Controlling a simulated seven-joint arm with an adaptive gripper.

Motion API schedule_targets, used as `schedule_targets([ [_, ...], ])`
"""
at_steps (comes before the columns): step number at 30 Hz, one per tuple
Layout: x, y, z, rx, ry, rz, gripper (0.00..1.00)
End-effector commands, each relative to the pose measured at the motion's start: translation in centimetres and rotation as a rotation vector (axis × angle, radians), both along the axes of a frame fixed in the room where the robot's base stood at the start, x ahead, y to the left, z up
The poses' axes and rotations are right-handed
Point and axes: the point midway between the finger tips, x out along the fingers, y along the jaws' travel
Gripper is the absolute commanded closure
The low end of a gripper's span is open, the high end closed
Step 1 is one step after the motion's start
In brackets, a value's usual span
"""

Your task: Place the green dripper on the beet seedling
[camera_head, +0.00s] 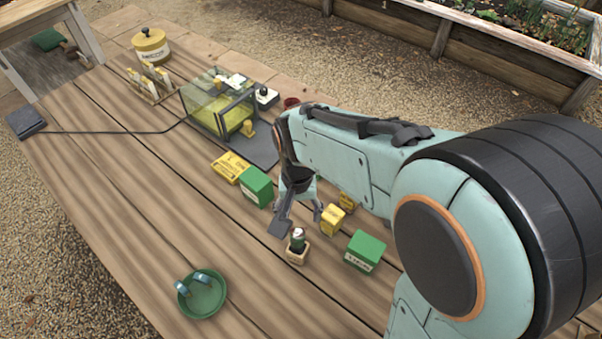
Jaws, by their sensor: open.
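My gripper (299,221) is open, pointing down over the middle of the wooden table. Just below its fingers stands a small dark green cylinder with a pale top (298,238), upright in a small tan square holder (297,257). It looks like the green dripper, but it is too small to be sure. The fingers appear above it and to its sides; I cannot tell whether they touch it. No plant that I can name as the beet seedling is clear; my arm hides part of the table.
A green dish (202,296) is at the front left. A clear-walled case (205,105), a yellow lidded pot (151,46) and a black pad (26,122) with a cable lie farther back. The left-middle table is clear.

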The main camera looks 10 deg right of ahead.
Motion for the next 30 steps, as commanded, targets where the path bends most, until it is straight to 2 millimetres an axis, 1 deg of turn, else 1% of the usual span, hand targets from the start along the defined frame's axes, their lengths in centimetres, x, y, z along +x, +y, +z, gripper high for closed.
schedule_targets([
  [2, -1.2, -0.9, 1.5, 0.006, -0.005, 0.013, 0.42],
  [4, -3.3, -2.0, 3.0, 0.013, -0.006, 0.038, 0.42],
  [7, -7.1, -3.6, 4.9, 0.030, -0.004, 0.089, 0.42],
  [9, -9.8, -4.4, 5.6, 0.042, -0.002, 0.125, 0.42],
  [12, -12.8, -5.0, 6.0, 0.056, -0.001, 0.172, 0.42],
  [15, -14.5, -5.2, 6.1, 0.066, 0.001, 0.203, 0.42],
  [19, -15.2, -5.3, 6.0, 0.069, 0.004, 0.215, 0.42],
  [30, -15.1, -5.3, 6.1, 0.069, 0.003, 0.214, 0.42],
])
